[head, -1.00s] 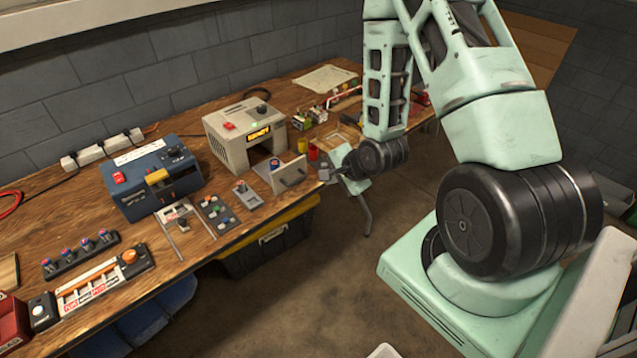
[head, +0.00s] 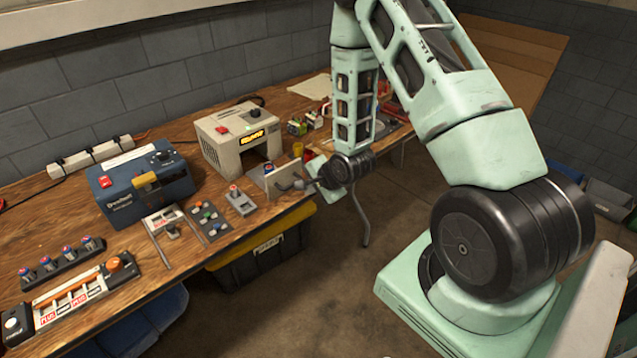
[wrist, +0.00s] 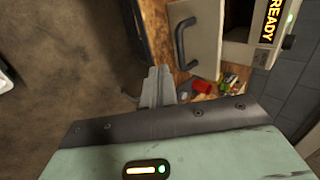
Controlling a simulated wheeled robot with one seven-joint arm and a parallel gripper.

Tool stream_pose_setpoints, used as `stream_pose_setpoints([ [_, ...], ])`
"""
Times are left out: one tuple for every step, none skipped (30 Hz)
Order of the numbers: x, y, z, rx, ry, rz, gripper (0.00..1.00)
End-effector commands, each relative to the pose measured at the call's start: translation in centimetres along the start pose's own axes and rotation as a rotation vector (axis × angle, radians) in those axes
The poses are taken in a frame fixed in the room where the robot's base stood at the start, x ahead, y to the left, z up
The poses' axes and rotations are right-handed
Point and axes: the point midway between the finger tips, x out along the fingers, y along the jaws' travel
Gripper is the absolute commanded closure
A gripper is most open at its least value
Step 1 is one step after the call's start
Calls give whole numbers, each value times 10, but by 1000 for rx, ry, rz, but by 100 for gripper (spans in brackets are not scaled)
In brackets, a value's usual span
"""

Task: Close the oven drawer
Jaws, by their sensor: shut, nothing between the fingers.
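The oven (head: 218,150) is a beige box with a lit yellow display on the workbench; its display reads READY in the wrist view. Its drawer (head: 282,179) is pulled out toward the bench's front edge. The drawer's flat front panel (wrist: 203,28) and dark curved handle (wrist: 182,45) show in the wrist view. My gripper (head: 304,184) is just outside the drawer front, close to the handle. In the wrist view its fingers (wrist: 158,85) are together and empty, below the handle in the picture. Whether they touch the drawer I cannot tell.
A blue device (head: 125,195) and small button panels stand left of the oven on the workbench (head: 110,257). A red cylinder (wrist: 201,87) and small parts lie beyond the drawer. A black bin with a yellow lid (head: 262,255) sits under the bench. The floor in front is clear.

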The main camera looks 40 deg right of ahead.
Motion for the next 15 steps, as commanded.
stream_pose_setpoints([
  [8, -2, 1, -2, -1, 0, 100],
  [11, -7, 1, -3, -1, -2, 100],
  [15, -11, 0, -3, 0, -2, 100],
  [19, -14, 0, -3, 0, -2, 100],
  [22, -16, 0, -2, 0, -1, 100],
  [26, -18, 0, -2, 0, -1, 100],
  [28, -20, 0, -2, 0, -1, 100],
  [30, -21, 0, -2, 0, 0, 100],
  [32, -22, 0, -1, 0, -1, 100],
  [33, -23, 0, -1, 1, -1, 100],
  [34, -24, 0, 0, 1, 0, 100],
  [35, -24, 0, 0, 1, 0, 100],
  [36, -24, 0, 0, 0, 0, 100],
  [36, -24, 0, 1, 0, 0, 100],
  [36, -24, 0, 1, 1, 0, 100],
])
